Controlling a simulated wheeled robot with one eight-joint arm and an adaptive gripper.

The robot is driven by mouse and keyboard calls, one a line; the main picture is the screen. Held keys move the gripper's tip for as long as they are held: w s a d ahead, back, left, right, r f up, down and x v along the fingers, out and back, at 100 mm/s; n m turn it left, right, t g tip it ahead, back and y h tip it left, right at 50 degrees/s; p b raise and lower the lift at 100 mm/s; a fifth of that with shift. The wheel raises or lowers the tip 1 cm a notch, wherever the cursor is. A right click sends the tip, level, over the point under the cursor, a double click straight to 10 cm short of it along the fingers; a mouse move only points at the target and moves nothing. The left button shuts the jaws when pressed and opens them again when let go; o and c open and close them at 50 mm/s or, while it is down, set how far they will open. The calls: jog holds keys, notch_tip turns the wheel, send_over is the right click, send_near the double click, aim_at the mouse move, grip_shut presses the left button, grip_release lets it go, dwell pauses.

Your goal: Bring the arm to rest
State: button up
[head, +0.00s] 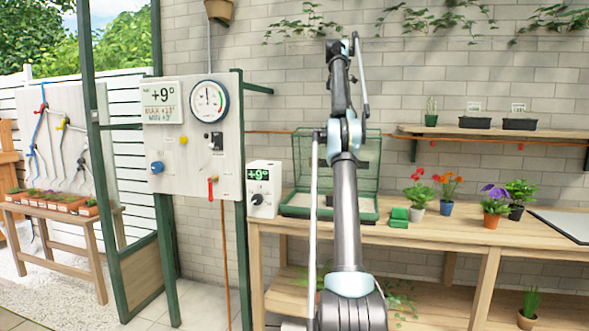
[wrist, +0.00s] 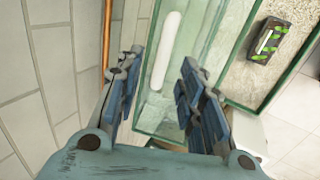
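My arm (head: 345,215) stands upright in the middle of the head view, bent at its top (head: 338,48), with a thin part hanging down on the right. In the head view I cannot make out the fingers, which seem to be behind the arm. In the wrist view my gripper (wrist: 160,62) has its two blue-grey fingers apart, with nothing held between them. Beyond the fingers is a green-edged clear case (wrist: 200,45) with a long white rounded bar (wrist: 165,50). I cannot tell how far the fingers are from it.
The wooden bench (head: 420,233) holds the clear case, a white control box (head: 263,190) reading +9°, a small green tray (head: 399,217), several potted flowers and a grey board (head: 565,224). A gauge panel (head: 195,135) stands left. A wall shelf (head: 490,134) holds pots. The brick wall is close behind.

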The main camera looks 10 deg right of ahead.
jog(key=s+a+m, duration=0.3)
jog(key=s+a, duration=0.4)
jog(key=s, duration=0.4)
jog(key=s+a+f+m+g+y, duration=0.1)
jog(key=s+a+f+m, duration=0.15)
jog(key=s+f, duration=0.45)
jog(key=s+a+f+m, duration=0.2)
jog(key=s+a, duration=0.2)
jog(key=s, duration=0.6)
jog(key=s+a+f+m, duration=0.3)
jog(key=s+f, duration=1.5)
jog(key=f, duration=0.3)
jog(key=s+a+f+m+g, duration=0.1)
jog(key=s+a+f+m, duration=0.2)
jog(key=s+f, duration=1.6)
notch_tip(320, 180, down, 2)
jog(key=shift+s+y, duration=0.25)
jog(key=shift+y, duration=0.15)
jog(key=shift+w+f+g, duration=0.2)
jog(key=shift+w+g, duration=0.1)
jog(key=shift+w, duration=0.2)
